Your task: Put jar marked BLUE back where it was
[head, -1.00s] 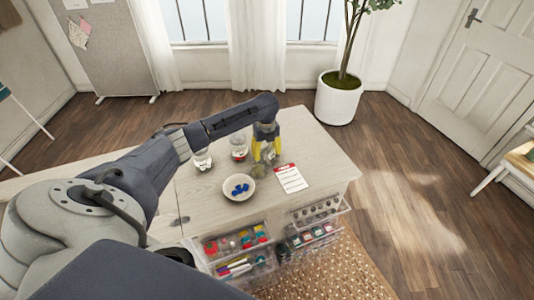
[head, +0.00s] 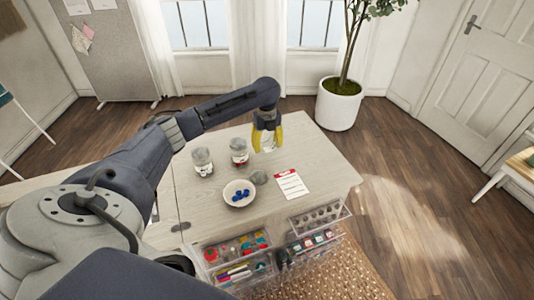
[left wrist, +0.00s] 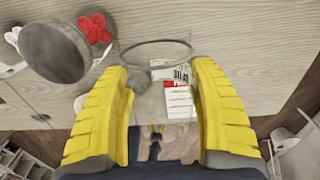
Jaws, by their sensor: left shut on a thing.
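My left gripper (head: 268,133) is over the back right of the cabinet top, its yellow fingers closed around a clear jar (head: 268,147). In the left wrist view the jar's open round rim (left wrist: 157,42) shows between the fingers, with no lid on it. A dark-printed label (left wrist: 172,73) shows there, too small to read surely. The jar looks empty; I cannot tell whether its base touches the top. A loose grey lid (head: 259,178) lies beside a white bowl (head: 228,200) holding blue pieces (head: 241,193). My right gripper is not in view.
Two grey-lidded jars, one at left (head: 202,162) and one with red contents (head: 239,153), stand left of my gripper. A red-headed note (head: 292,185) lies at right. Open clear drawers (head: 318,215) jut from the front. The right part of the top is clear.

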